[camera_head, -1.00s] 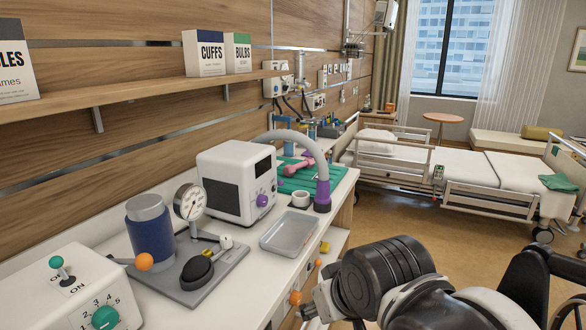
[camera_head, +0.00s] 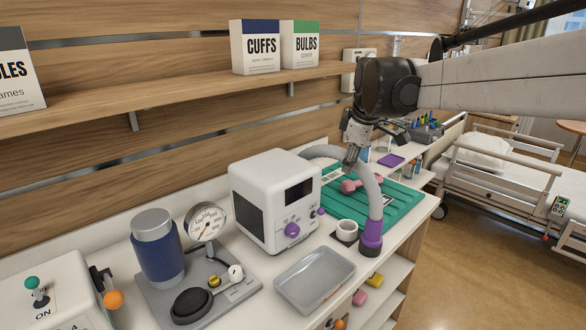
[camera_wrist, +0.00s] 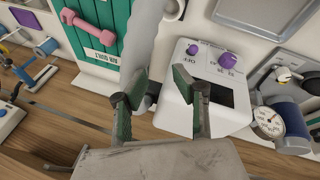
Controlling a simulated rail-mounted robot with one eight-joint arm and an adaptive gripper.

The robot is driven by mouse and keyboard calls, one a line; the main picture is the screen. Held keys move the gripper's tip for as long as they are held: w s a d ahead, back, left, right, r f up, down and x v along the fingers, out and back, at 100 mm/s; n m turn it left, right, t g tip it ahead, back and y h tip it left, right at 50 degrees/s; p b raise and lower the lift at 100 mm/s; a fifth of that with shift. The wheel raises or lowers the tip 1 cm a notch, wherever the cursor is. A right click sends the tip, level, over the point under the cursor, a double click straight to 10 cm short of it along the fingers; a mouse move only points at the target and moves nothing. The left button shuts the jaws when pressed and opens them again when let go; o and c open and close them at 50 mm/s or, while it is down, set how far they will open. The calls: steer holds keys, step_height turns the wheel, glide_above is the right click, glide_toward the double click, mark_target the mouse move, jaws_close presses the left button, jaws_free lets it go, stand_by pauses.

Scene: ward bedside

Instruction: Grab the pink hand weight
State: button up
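The pink hand weight (camera_head: 362,184) lies on the green mat (camera_head: 404,206) on the counter, partly behind the grey hose in the head view. In the wrist view the pink hand weight (camera_wrist: 88,27) shows whole at upper left, on the green mat (camera_wrist: 106,50). My gripper (camera_head: 350,162) is above the counter near the top of the hose, behind and above the white machine. In the wrist view my gripper (camera_wrist: 158,85) has its two green-padded fingers spread apart with nothing held. The weight is apart from the fingers.
A shelf (camera_head: 190,92) with boxes runs along the wall above.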

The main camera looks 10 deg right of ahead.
steer(key=w+d+f+n+g+p, duration=0.1)
steer(key=w+d+n+p, duration=0.35)
steer(key=w, duration=0.85)
steer(key=n+g+p, duration=0.1)
steer(key=n+p, duration=0.1)
steer(key=n, duration=0.4)
glide_toward(360, 182)
steer(key=shift+y, duration=0.4)
steer(key=x, duration=0.5)
steer(key=shift+w+d+f, duration=0.3)
steer(key=shift+w+f, duration=0.05)
steer(key=shift+w, duration=0.1)
steer(key=shift+d+p+x, duration=0.15)
steer(key=shift+p+x, duration=0.2)
steer(key=shift+x, duration=0.95)
steer(key=shift+d+p+x, duration=0.15)
steer(key=shift+p+x, duration=0.2)
steer(key=shift+x, duration=0.95)
steer(key=shift+c, duration=0.4)
jaws_close()
